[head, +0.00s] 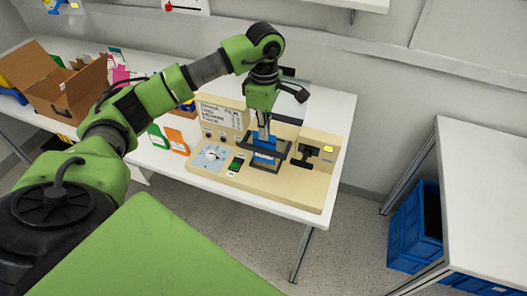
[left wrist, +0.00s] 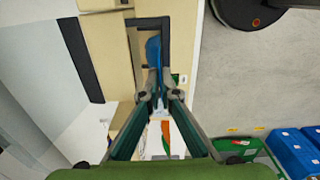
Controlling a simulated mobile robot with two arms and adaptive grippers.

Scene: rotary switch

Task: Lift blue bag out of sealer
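The blue bag (head: 264,156) sits in the dark frame of the sealer (head: 275,178), a beige unit with a dial and a printed panel on the white table. My left gripper (head: 263,136) points down over the bag from above. In the left wrist view the fingertips of my left gripper (left wrist: 156,88) are close together with the upper part of the blue bag (left wrist: 154,52) pinched between them. The bag's lower part is hidden by the frame and the fingers. My right gripper is not in view.
An open cardboard box (head: 62,85) and several coloured cards stand at the left of the table. Blue crates (head: 408,235) sit under a second white table (head: 490,190) at the right. Floor between the tables is clear.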

